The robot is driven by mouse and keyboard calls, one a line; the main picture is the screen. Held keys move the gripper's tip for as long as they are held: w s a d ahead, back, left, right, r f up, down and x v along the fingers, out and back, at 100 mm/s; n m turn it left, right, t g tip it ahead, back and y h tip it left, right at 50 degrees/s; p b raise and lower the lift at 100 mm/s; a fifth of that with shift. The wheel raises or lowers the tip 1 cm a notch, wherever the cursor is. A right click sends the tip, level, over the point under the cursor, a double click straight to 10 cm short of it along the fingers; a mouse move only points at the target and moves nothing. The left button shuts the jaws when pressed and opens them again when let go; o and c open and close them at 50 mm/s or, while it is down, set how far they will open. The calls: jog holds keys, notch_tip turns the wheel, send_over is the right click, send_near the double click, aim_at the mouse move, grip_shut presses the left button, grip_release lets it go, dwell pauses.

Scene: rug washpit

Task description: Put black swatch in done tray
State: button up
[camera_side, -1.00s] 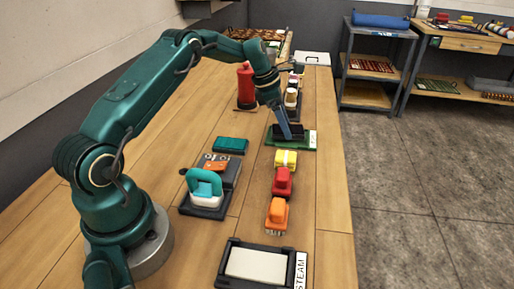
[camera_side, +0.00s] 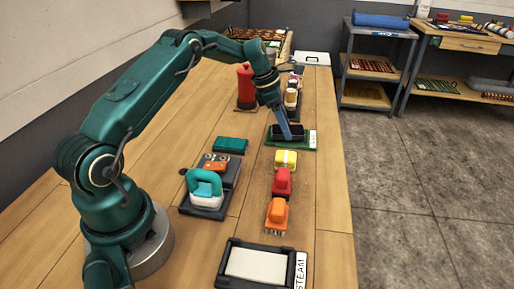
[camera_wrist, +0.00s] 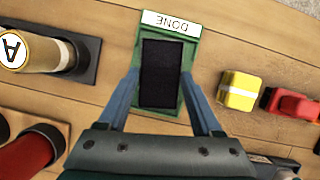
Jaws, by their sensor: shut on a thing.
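The black swatch (camera_side: 292,133) is a dark flat rectangle. It also fills the middle of the wrist view (camera_wrist: 161,72). The done tray (camera_side: 306,145) is green with a white label on its right; in the wrist view the tray (camera_wrist: 190,48) has its DONE label at the top. My gripper (camera_side: 287,133) is pointed down over the tray, shut on the black swatch, with one blue finger at each side in the wrist view (camera_wrist: 160,82). The swatch lies within the tray's outline. Whether it touches the tray floor I cannot tell.
A yellow block (camera_side: 286,159), a red brush (camera_side: 282,182) and an orange brush (camera_side: 277,214) line up in front of the tray. A teal block (camera_side: 231,145) is to the left. A red bottle (camera_side: 246,87) and a bottle rack (camera_side: 290,103) stand behind.

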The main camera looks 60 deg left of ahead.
jog(key=shift+f, duration=0.4)
dwell(0.3)
jog(key=o, duration=1.4)
jog(key=shift+r, duration=3.55)
